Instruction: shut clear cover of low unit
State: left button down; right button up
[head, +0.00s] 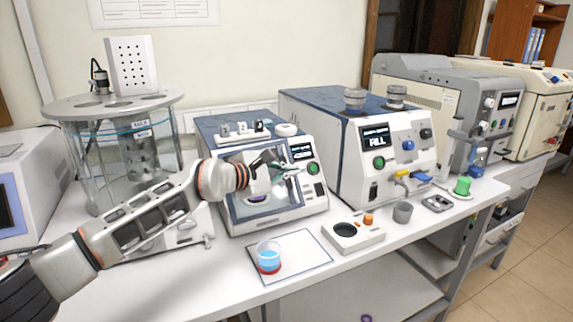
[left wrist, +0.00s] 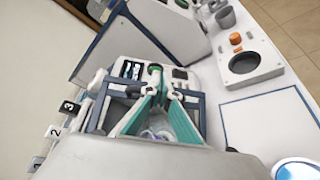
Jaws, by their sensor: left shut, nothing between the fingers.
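The low unit (head: 320,202) is a white-fronted box with a blue body, a small screen and a green button, in the middle of the bench. Its clear cover (head: 295,187) shows at the front behind my gripper, which hides much of it; I cannot tell how far it is open. My left gripper (head: 278,161) is in front of the unit's upper front, close to the screen. In the left wrist view its teal fingers (left wrist: 155,72) meet at the tips with nothing between them, over the unit's panel. Whether they touch the cover is unclear. My right gripper is not seen.
A beaker of blue liquid (head: 268,257) stands on a white mat (head: 312,252) in front. A small white device with a round well (head: 345,233) sits right of it. A taller unit (head: 345,150) stands close on the right, and a glass bath (head: 75,160) on the left.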

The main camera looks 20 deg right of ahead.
pick_arm(q)
jog(key=shift+w+d+f+n+t+y+p, duration=0.2)
jog(key=shift+w+y+p, duration=0.15)
jog(key=shift+p, duration=0.2)
jog(key=shift+w+d+f+n+t+y+p, duration=0.1)
jog(key=shift+w+t+y+p, duration=0.2)
jog(key=shift+p, duration=0.2)
jog(key=shift+w+f+p, duration=0.3)
jog(key=shift+f, duration=0.05)
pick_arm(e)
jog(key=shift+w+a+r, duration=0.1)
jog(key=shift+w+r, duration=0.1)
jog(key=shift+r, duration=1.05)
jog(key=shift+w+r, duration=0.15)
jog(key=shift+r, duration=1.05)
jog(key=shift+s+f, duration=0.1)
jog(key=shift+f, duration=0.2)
